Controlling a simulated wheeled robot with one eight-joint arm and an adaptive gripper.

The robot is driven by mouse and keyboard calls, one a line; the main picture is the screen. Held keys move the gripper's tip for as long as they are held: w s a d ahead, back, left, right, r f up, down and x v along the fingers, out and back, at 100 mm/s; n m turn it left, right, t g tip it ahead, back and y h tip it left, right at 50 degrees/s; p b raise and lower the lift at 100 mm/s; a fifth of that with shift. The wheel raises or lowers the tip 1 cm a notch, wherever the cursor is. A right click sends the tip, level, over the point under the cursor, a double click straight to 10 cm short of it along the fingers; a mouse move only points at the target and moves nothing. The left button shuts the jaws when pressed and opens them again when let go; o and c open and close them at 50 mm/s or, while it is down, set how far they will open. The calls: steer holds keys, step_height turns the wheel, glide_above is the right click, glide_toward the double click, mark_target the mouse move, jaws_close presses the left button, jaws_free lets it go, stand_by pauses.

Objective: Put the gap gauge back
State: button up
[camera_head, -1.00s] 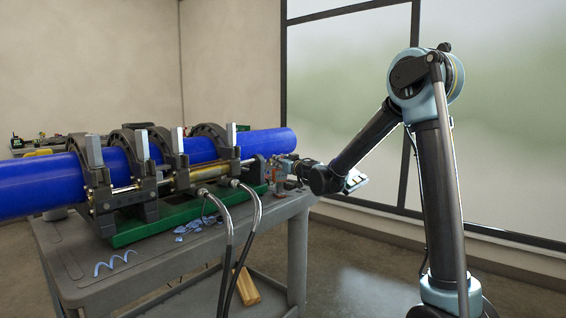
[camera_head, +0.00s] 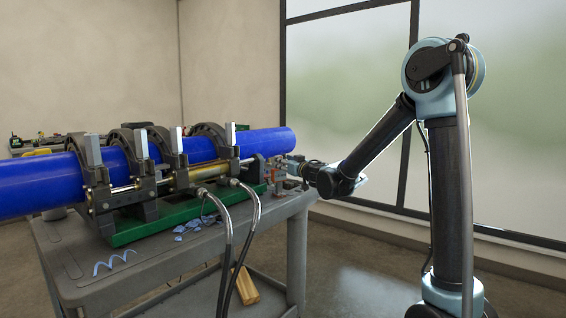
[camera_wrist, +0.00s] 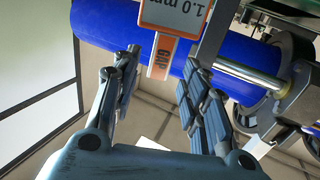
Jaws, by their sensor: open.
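My gripper (camera_wrist: 163,66) is open, with one finger on either side of the orange strip in the picture. I see no clear contact, and the depth between fingers and gauge is hard to judge. In the head view my gripper (camera_head: 294,166) is at the right end of the cart, beside a small orange item (camera_head: 279,184), too small to make out.
The blue pipe (camera_head: 264,143) lies clamped in the fusion machine with its green base (camera_head: 130,232) on the grey cart (camera_head: 150,265). Two hoses (camera_head: 228,240) hang over the front edge. Blue shavings (camera_head: 190,228) lie on the cart top. Open floor lies right of the cart.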

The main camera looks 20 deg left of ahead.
steer(key=v, duration=0.7)
steer(key=w+d+r+m+t+h, duration=0.1)
steer(key=d+m+t+h, duration=0.15)
steer(key=d, duration=0.55)
steer(key=w+d+r+m+t+h, duration=0.15)
steer(key=d+h, duration=0.25)
steer(key=d, duration=0.4)
steer(key=s+d+f+m+g+h, duration=0.1)
steer(key=s+d+f+m+h, duration=0.2)
steer(key=d, duration=0.6)
steer(key=s+d+f+m+g+h, duration=0.1)
steer(key=d+f+m+h, duration=0.2)
steer(key=d, duration=0.7)
steer(key=s+d+f+g+h, duration=0.3)
steer(key=s+d+f+g, duration=0.3)
steer(key=s+d+f, duration=0.55)
steer(key=s+f+g+y, duration=0.1)
steer(key=s+f+g, duration=0.1)
steer(key=s, duration=0.5)
steer(key=s+a+f+g, duration=0.1)
steer(key=s+f+g, duration=0.1)
steer(key=s+f, duration=0.2)
steer(key=s+f+n+g+y, duration=0.1)
steer(key=s+f+g, duration=0.1)
steer(key=s, duration=0.8)
steer(key=shift+a+f+g+y, duration=0.2)
steer(key=shift+f+g+y, duration=0.15)
steer(key=shift+f, duration=0.2)
